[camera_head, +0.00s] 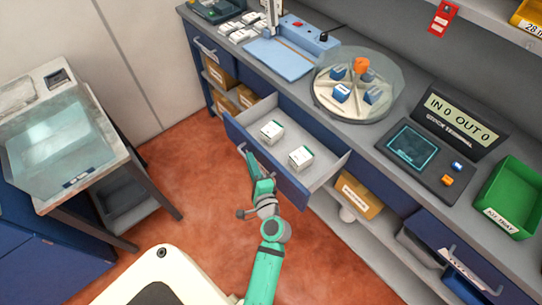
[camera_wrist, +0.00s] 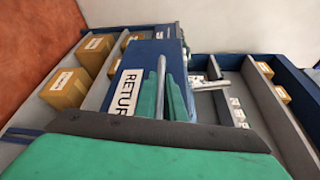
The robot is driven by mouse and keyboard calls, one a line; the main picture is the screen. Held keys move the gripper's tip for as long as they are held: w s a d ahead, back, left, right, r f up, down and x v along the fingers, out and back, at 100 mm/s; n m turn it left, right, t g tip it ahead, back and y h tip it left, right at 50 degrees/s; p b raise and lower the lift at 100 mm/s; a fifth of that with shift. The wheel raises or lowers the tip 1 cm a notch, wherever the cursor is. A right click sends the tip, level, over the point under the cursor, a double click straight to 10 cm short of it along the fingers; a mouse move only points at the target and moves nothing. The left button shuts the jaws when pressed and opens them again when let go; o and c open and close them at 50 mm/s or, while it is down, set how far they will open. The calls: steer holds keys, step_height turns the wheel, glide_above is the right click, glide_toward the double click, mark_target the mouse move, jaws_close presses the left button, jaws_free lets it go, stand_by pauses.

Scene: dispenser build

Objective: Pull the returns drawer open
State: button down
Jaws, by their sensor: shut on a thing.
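The returns drawer (camera_head: 286,181) is pulled out from under the counter, with its inside showing. It holds two white and green boxes, one on the left (camera_head: 272,131) and one on the right (camera_head: 301,157). In the wrist view its blue front carries a white label (camera_wrist: 126,92) reading "RETUR", the rest hidden. My gripper (camera_head: 249,164) is at the drawer's front, shut on the metal handle (camera_wrist: 161,84). The green fingers (camera_wrist: 168,98) sit around the handle bar in the wrist view.
Counter above holds a round clear-covered carousel (camera_head: 340,105), a stock terminal (camera_head: 415,150) and a green tray (camera_head: 508,195). Cardboard boxes (camera_head: 358,196) sit on shelves below. A glass-topped cabinet (camera_head: 60,140) stands left. Red floor (camera_head: 185,165) in front of the drawer is clear.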

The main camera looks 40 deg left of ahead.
steer(key=shift+s, duration=0.35)
steer(key=c, duration=1.8)
jaws_free()
steer(key=shift+c, duration=0.2)
steer(key=v, duration=1)
steer(key=shift+s+d, duration=0.2)
steer(key=shift+d, duration=0.15)
